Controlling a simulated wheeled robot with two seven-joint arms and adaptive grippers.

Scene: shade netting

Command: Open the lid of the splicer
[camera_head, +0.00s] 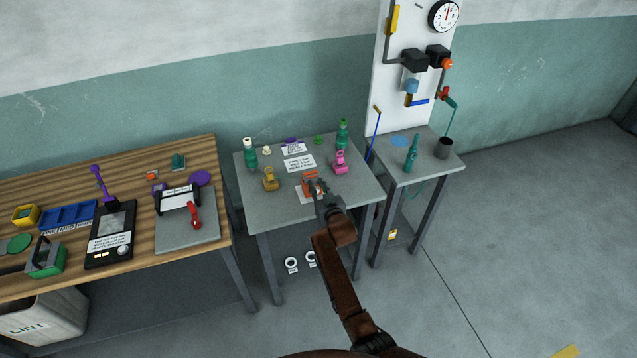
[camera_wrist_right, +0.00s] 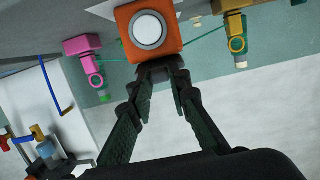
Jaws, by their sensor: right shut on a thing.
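The splicer appears to be the small orange device (camera_head: 311,179) on a white patch at the front of the middle grey table. In the right wrist view it is an orange block (camera_wrist_right: 126,40) with a round white disc on its face. My right gripper (camera_head: 319,189) reaches it from the front. In the wrist view its fingertips (camera_wrist_right: 162,75) close in at the block's lower edge, shut on a dark part there. The fingers hide some of the device, and I cannot tell how far its lid is raised. My left gripper is not in view.
A pink device (camera_head: 340,162) and a yellow device (camera_head: 270,180) stand on either side.

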